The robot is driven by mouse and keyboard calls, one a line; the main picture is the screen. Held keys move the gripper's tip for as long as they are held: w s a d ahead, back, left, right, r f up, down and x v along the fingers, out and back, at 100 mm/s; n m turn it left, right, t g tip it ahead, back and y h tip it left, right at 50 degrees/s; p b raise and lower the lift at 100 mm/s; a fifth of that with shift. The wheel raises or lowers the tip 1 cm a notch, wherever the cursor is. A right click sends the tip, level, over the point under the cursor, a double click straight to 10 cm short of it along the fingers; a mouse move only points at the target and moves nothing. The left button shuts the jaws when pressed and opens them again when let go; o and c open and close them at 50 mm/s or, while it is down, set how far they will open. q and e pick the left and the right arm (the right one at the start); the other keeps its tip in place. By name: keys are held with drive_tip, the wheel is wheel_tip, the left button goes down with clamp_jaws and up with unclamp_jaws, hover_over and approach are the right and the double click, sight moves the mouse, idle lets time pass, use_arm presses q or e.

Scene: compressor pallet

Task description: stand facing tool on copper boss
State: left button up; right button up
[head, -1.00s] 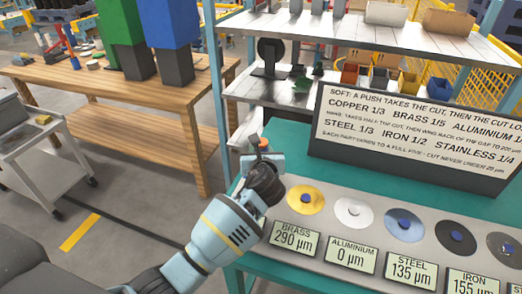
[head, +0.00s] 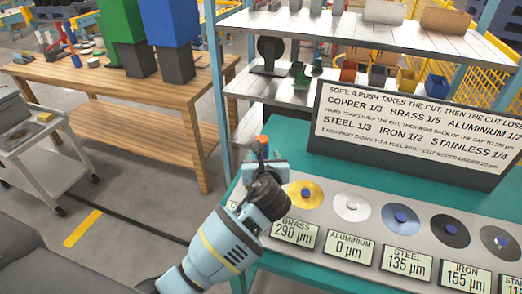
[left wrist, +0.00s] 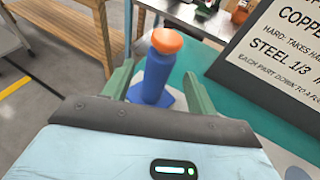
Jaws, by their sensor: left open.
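The facing tool (left wrist: 158,62) has a blue body, a flared blue foot and an orange top. It stands upright between the green fingers of my left gripper (left wrist: 158,92) in the left wrist view. The jaws are open, and I see gaps beside the tool. In the head view the tool's orange top (head: 262,141) shows just beyond my left gripper (head: 263,168), at the left end of the bench. My left gripper and wrist hide the copper boss in the head view, so I cannot tell what the tool's foot rests on. My right gripper is out of view.
A row of discs runs right from my gripper: brass (head: 303,194), aluminium (head: 351,206), steel (head: 401,219) and darker ones. Labels stand before them; brass reads 290 µm. A shelf (head: 290,45) rises at the back.

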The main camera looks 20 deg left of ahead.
use_arm(q)
drive_tip(key=v, duration=0.5)
